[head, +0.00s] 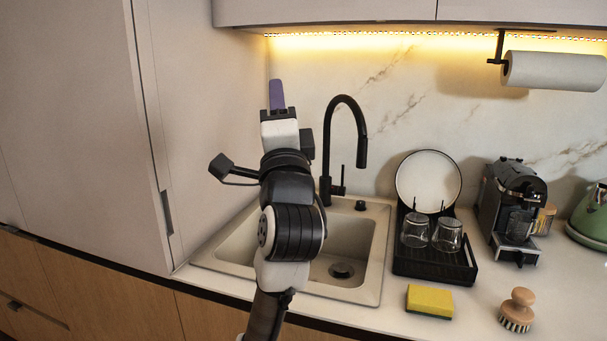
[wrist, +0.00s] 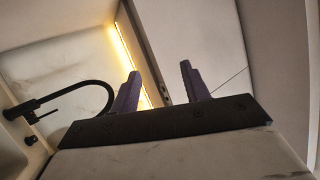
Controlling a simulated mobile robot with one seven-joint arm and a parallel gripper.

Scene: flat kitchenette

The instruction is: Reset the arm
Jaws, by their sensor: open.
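My arm rises in front of the sink in the head view, with my gripper (head: 277,95) raised at the top, left of the black faucet. In the wrist view my gripper (wrist: 158,82) shows two purple fingers standing apart with nothing between them. Behind them are the lit strip under the upper cabinet and pale cabinet panels. In the head view only one finger shows clearly.
The black faucet (head: 345,130) stands close to the right of my arm above the sink (head: 370,270). A tall cabinet (head: 70,110) is on the left. A dish rack (head: 435,262), coffee machine (head: 512,205), sponge (head: 429,300) and brush (head: 518,308) are on the right.

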